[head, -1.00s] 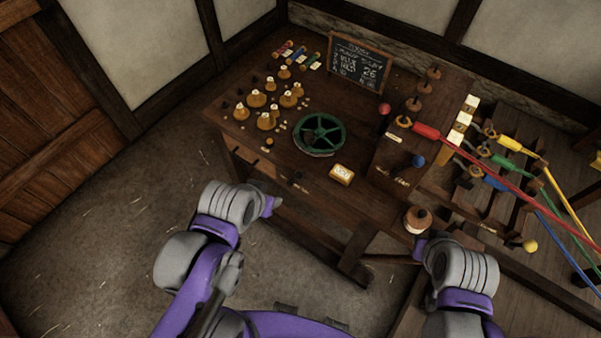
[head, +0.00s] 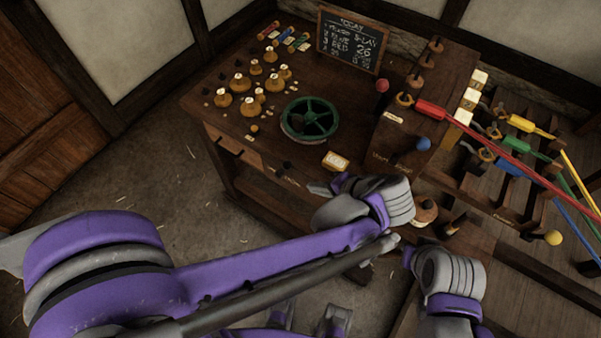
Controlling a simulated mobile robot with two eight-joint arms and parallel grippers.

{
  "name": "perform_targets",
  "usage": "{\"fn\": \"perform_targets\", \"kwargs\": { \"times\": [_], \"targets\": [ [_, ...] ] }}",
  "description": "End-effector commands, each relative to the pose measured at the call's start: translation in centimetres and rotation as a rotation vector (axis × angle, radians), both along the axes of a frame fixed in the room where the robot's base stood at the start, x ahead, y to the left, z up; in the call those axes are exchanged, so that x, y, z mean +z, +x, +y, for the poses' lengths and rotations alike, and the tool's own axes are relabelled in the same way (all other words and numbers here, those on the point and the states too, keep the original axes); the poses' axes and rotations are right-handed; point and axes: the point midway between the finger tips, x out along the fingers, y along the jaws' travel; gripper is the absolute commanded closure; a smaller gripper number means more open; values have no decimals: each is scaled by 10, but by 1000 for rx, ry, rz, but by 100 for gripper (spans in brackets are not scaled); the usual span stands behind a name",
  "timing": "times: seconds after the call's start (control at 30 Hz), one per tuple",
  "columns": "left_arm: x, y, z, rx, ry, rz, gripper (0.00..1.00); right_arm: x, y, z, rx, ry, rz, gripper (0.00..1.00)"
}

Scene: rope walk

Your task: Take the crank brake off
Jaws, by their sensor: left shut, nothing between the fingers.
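A dark wooden housing (head: 405,125) stands at the right end of the bench. A lever with a blue knob (head: 423,144) and one with a red knob (head: 382,86) are at it. A small label lies by the blue knob; I cannot read it surely, so I cannot tell which lever is the crank brake. My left gripper (head: 323,187) is shut and empty at the bench's front edge, left of and nearer than the blue knob. My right gripper (head: 408,257) is low in front of the bench, mostly hidden behind its own wrist.
A green handwheel (head: 309,119) and a small cream-topped block (head: 335,161) are on the bench (head: 215,145). Several brass weights (head: 250,106) stand at left, a chalkboard (head: 352,41) behind. Red (head: 490,143), yellow, green and blue ropes run off right. A round spool-like thing (head: 424,213) is beside my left wrist.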

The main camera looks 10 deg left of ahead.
Motion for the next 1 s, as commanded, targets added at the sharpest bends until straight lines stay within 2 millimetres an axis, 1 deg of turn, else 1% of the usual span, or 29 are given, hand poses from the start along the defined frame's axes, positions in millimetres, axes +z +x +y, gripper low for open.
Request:
{"fn": "perform_targets", "kwargs": {
  "times": [0.03, 0.1, 0.2, 0.33, 0.63, 0.77, 0.87, 1.0],
  "targets": [
    [-7, 1, -15, -14, 34, -15, 100, -7, -1, 0, 0, 0, 3, 100],
    [-8, 1, -28, -21, 76, -38, 100, -11, -2, 0, 0, 0, 4, 100],
    [-9, 0, -41, -25, 115, -64, 100, -14, -2, 0, 0, 0, 5, 100],
    [-9, 0, -48, -27, 138, -81, 100, -16, -3, 0, 0, 0, 6, 100],
    [-8, 0, -47, -25, 139, -82, 100, -15, -3, 0, 0, 0, 5, 100],
    [-11, 2, -44, -25, 138, -82, 100, -16, -3, 0, 0, 0, 6, 100],
    [-19, 6, -36, -23, 139, -82, 100, -16, -3, 0, 0, 0, 6, 100],
    [-35, 16, -17, -21, 139, -81, 100, -18, -3, 0, 0, 0, 6, 100]
  ]
}}
